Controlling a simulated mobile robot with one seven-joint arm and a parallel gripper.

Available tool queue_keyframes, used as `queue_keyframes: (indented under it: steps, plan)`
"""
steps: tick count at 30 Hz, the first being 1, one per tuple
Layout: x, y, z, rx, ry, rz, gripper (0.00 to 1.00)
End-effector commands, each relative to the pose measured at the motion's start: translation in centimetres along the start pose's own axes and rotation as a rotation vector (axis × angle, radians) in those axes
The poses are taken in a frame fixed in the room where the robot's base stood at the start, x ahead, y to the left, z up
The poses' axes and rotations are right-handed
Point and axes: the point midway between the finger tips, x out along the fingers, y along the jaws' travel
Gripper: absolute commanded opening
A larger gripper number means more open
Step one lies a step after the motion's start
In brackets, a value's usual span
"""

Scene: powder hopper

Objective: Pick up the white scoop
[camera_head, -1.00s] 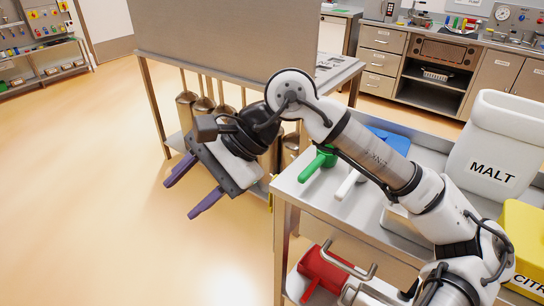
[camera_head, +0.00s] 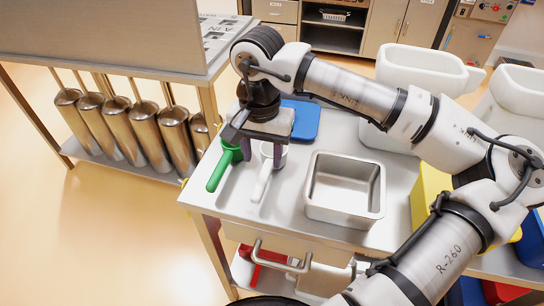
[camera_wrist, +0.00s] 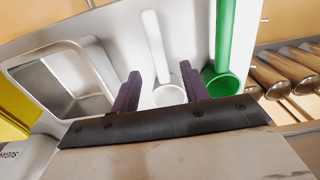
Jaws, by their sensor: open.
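The white scoop (camera_head: 262,184) lies on the steel tabletop, its handle toward the table's front edge. Its bowl is partly hidden under my gripper in the head view. My gripper (camera_head: 262,163) points down over the scoop, open and empty. In the wrist view, my gripper (camera_wrist: 160,71) has one dark purple finger on either side of the scoop; the white scoop (camera_wrist: 155,45) shows its handle beyond and its round bowl between the fingers, partly hidden by the gripper body. I cannot tell how high the fingertips are above the table.
A green scoop (camera_head: 217,174) lies close on the left, near a finger; it also shows in the wrist view (camera_wrist: 224,48). A steel pan (camera_head: 345,212) stands right of the white scoop. A blue object (camera_head: 303,120) lies behind. White and yellow bins (camera_head: 428,190) stand further right.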

Motion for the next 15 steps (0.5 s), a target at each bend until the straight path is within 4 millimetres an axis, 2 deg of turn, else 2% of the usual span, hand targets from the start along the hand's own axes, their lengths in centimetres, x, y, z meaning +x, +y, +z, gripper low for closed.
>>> queue_keyframes:
  steps: [3, 11, 15]
  plan:
    - [1.7, 0.0, 0.0, 0.0, -0.003, -0.001, 0.45]
    - [3.6, 0.1, -0.1, 0.001, -0.003, -0.002, 0.45]
    - [5.7, 0.3, -0.3, 0.0, -0.005, -0.003, 0.45]
